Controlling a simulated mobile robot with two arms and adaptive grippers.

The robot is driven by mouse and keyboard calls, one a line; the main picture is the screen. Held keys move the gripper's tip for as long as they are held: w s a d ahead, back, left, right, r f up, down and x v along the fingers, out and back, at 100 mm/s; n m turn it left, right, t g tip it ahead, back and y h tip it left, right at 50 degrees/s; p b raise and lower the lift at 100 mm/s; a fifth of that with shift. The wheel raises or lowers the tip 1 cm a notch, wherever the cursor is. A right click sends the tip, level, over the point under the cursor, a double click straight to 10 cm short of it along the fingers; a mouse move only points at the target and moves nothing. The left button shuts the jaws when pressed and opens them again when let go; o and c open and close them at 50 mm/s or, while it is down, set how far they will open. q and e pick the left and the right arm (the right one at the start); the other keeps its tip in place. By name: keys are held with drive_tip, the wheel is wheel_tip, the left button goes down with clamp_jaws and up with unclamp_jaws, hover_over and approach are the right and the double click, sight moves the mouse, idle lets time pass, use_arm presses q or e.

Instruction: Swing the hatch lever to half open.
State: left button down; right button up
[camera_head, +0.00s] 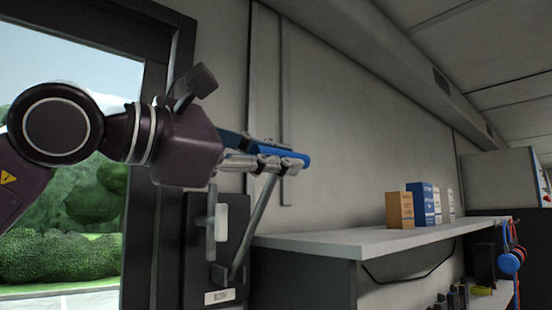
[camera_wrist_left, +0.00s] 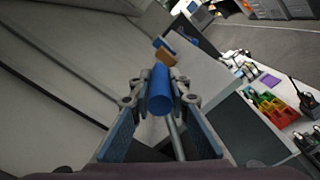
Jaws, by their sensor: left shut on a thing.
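The hatch lever is a grey rod (camera_head: 258,220) that rises at a slant from a dark wall panel (camera_head: 198,285) beside the door. Its top end carries a blue handle (camera_head: 296,155). My left gripper (camera_head: 280,162) is shut on the blue handle, its fingers on either side of it. In the left wrist view the blue handle (camera_wrist_left: 160,92) sits between the fingertips, and the rod (camera_wrist_left: 175,140) runs down below it. Part of the handle is hidden by the fingers. My right gripper is not in view.
A pale counter (camera_head: 370,238) stands right of the panel, with an orange box (camera_head: 399,210) and a blue box (camera_head: 420,203) on it. A white grip (camera_head: 221,222) is on the panel. The door window (camera_head: 60,260) is at left. Blue headphones (camera_head: 510,261) hang at far right.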

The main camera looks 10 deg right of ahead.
use_arm(q)
drive_tip(key=c, duration=1.8)
unclamp_jaws()
drive_tip(key=shift+d, duration=0.1)
drive_tip(key=v, duration=1.2)
drive_tip(key=shift+w, duration=0.1)
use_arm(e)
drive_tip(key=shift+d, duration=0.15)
